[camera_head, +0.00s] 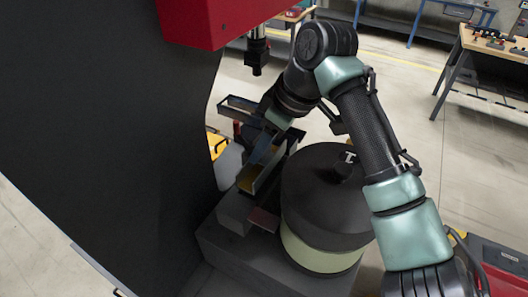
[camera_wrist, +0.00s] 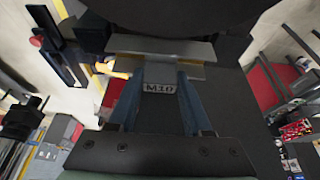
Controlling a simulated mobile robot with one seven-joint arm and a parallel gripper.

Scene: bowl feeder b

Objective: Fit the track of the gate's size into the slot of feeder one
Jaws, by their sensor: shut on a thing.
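My gripper (camera_head: 259,155) is shut on a grey track (camera_wrist: 205,50) by its upright tab, which carries the label M10 (camera_wrist: 160,87). In the wrist view the two blue fingers (camera_wrist: 160,80) press the tab from both sides. In the head view the held track (camera_head: 272,178) is a channel lying slantwise, close to the left of the feeder bowl (camera_head: 325,190). The bowl has a dark top and a cream lower band. I cannot tell whether the track touches the feeder or sits in a slot. The gate's size marking is not legible.
A grey block (camera_head: 235,208) and a dark base (camera_head: 240,250) lie below the track. Another channel-like part (camera_head: 238,106) is behind my gripper. A large black panel (camera_head: 110,130) and a red housing (camera_head: 215,20) close off the left. Workbenches stand farther back.

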